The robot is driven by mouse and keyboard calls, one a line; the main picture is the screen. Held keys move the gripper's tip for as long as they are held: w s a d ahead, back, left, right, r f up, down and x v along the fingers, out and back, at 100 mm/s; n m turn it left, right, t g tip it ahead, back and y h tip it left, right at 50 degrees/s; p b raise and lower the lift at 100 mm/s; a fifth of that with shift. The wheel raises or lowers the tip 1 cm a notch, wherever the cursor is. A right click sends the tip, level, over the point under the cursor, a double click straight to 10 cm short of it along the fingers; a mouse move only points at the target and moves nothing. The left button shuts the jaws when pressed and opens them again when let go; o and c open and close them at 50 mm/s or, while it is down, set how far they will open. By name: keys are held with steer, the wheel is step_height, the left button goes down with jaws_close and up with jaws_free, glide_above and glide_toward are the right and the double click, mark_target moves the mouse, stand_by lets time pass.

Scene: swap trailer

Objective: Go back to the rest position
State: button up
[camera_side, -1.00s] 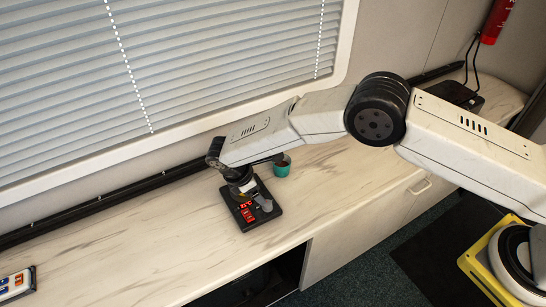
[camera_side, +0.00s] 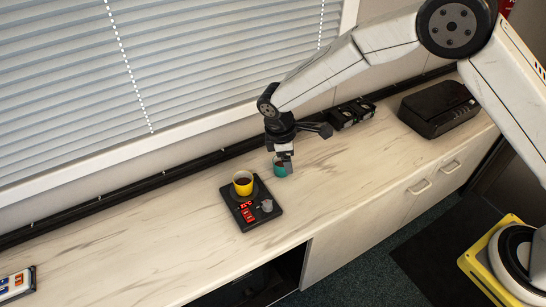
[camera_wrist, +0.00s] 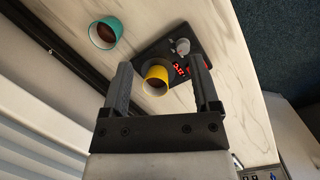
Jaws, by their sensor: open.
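My gripper (camera_side: 286,160) is open and empty, raised above the counter. In the side view it overlaps part of the teal cup (camera_side: 277,171). In the wrist view its two fingers (camera_wrist: 160,62) stand wide apart. The yellow cup (camera_side: 243,186), with dark content, stands upright on the black hot plate (camera_side: 262,219), which has a red display and a grey knob. In the wrist view the yellow cup (camera_wrist: 156,70) shows between the fingers, clear of both. The teal cup (camera_wrist: 96,36), with brown content, stands on the counter beside the plate.
A black box (camera_side: 438,108) and a dark twin-part object (camera_side: 350,114) stand on the counter (camera_side: 150,240) at the back right. A black rail (camera_side: 100,200) runs below the window blind. A device with coloured buttons (camera_side: 15,284) lies at the far left.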

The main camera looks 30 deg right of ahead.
steer(key=s+d+r+m+t+y, duration=0.1)
steer(key=s+d+r+m, duration=0.3)
steer(key=s+d+m, duration=0.2)
steer(key=s+d+r+m+t+y, duration=0.1)
steer(key=s+d+r+m, duration=0.4)
steer(key=s+d, duration=0.5)
steer(key=s+m, duration=0.1)
steer(key=s, duration=0.2)
steer(key=shift+d+r+t, duration=0.3)
steer(key=shift+d+t, duration=0.05)
steer(key=shift+t, duration=0.05)
